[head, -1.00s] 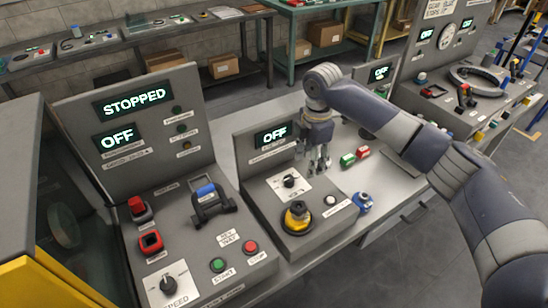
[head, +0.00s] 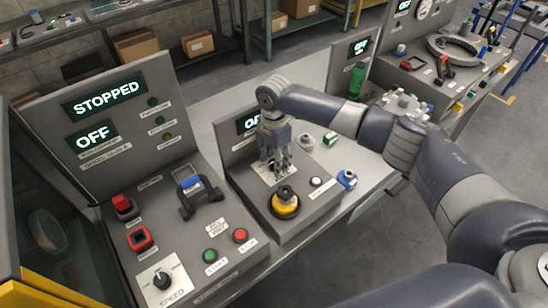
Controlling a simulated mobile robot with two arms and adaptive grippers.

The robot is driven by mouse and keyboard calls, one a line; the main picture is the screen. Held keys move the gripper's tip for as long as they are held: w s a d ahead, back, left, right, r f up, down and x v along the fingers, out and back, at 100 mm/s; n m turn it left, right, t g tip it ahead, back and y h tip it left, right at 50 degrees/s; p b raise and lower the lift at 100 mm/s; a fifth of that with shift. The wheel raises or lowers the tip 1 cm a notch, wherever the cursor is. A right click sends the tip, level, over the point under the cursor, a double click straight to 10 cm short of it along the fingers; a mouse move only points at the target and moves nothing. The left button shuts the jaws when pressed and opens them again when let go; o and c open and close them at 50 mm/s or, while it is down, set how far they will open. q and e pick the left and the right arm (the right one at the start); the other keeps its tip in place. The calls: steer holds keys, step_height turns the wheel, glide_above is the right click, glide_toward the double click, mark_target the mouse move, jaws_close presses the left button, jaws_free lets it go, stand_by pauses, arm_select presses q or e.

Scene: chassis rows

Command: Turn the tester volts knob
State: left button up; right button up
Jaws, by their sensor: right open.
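The middle console (head: 308,208), apparently the tester, has a lit OFF display (head: 248,122) partly covered by my arm. A white plate (head: 262,172) on its sloped top carries the dial knob, now mostly hidden by my right gripper. My right gripper (head: 277,168) points down over this plate with its fingers open around or just above the knob. Whether they touch it cannot be told. A yellow-based knob with a black top (head: 285,201) sits just in front of the gripper. My left gripper is not in view.
The left console (head: 165,205) shows STOPPED and OFF and carries a speed dial (head: 161,278), red switches and a lever. A round white button (head: 316,182) and a blue knob (head: 347,179) lie right of the gripper. A green cylinder (head: 357,80) stands behind my arm.

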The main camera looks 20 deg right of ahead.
steer(key=shift+a+f, duration=0.1)
steer(key=shift+f, duration=0.1)
steer(key=shift+c, duration=0.6)
steer(key=c, duration=0.9)
steer(key=shift+c, duration=0.3)
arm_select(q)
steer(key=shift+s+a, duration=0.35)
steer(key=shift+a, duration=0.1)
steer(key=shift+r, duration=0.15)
